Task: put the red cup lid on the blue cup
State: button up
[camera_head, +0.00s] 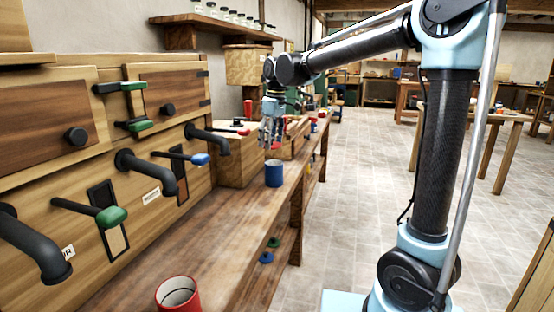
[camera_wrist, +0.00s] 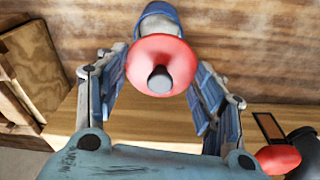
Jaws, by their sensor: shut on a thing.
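The red cup lid (camera_wrist: 178,62) is a round disc with a dark knob facing the wrist camera. My gripper (camera_wrist: 158,82) is shut on the lid, its blue fingers on either side. The gripper (camera_head: 272,133) hangs over the wooden bench in the head view, where a bit of the red lid shows below the fingers. The blue cup (camera_head: 274,174) stands upright on the bench just below the gripper, with a gap between lid and cup. In the wrist view the blue cup (camera_wrist: 156,22) shows at the top, partly hidden behind the lid.
A red cup (camera_head: 178,295) stands at the near end of the bench. Dark spouts (camera_head: 150,170) and levers with green, blue and red knobs jut from the wooden wall at left. A green lid (camera_head: 273,242) and a blue lid (camera_head: 266,257) lie on a lower shelf.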

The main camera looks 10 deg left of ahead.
jog(key=shift+w+d+f, duration=0.1)
jog(key=shift+d+f, duration=0.15)
jog(key=shift+f, duration=0.3)
jog(key=shift+w+d+f, duration=0.1)
jog(key=shift+d+f, duration=0.1)
jog(key=shift+f, duration=2.3)
jog(key=shift+w+f, duration=0.1)
jog(key=shift+f, duration=0.25)
jog(key=o, duration=1)
jog(key=shift+o, duration=0.2)
